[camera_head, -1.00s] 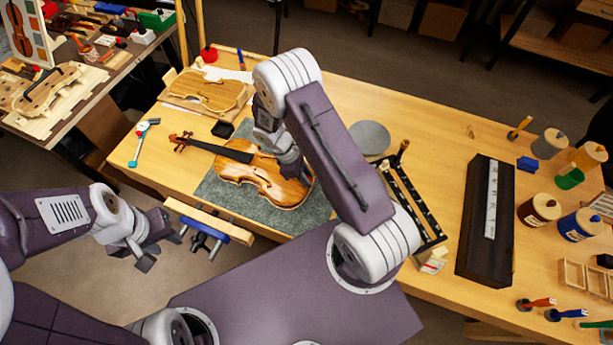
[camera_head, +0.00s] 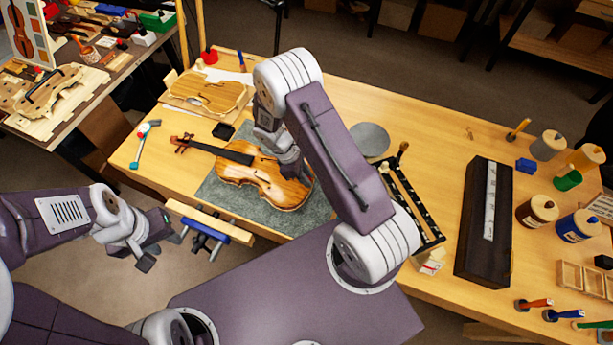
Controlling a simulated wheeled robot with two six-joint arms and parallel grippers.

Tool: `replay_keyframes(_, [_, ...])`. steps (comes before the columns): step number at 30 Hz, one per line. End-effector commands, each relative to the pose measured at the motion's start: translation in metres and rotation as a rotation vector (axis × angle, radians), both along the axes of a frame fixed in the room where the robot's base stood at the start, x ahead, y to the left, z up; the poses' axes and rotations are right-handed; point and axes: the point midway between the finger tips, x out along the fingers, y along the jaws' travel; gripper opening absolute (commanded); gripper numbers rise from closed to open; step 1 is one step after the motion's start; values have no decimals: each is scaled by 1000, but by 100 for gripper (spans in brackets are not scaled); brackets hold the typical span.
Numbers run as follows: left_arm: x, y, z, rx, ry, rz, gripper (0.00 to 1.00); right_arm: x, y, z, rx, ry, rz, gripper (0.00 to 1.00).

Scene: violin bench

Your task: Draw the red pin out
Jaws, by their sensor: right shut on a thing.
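The violin (camera_head: 235,170) lies on its back on a grey mat (camera_head: 315,212), its neck pointing left. My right gripper (camera_head: 294,170) reaches down over the violin's body near the strings. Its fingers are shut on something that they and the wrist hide. I cannot make out a red pin there. My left gripper (camera_head: 162,243) is open and empty, in front of the bench's front edge, left of the vise.
A wooden vise (camera_head: 207,221) with a blue part juts from the bench's front edge. A violin plate (camera_head: 207,93) lies behind the violin. A hammer (camera_head: 141,142) lies at left. A long black case (camera_head: 484,222) and several jars stand at right.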

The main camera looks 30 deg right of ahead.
Motion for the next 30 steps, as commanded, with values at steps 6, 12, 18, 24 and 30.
replay_keyframes(6, [0, 0, 12, 0, 0, 0, 36, 0, 0, 13, 0, 0, 0, 0])
replay_keyframes(12, [0, 0, 21, 0, 0, 0, 36, 0, 0, 23, 0, 0, 0, 0])
replay_keyframes(18, [0, 0, 28, 0, 0, 0, 36, 0, 0, 32, 0, 0, 0, 0])
replay_keyframes(24, [0, 0, 28, 0, 0, 0, 36, 0, 0, 31, 0, 0, 0, 0])
replay_keyframes(30, [0, 0, 32, 0, 0, 0, 36, 0, 0, 37, 0, 0, 0, 0])
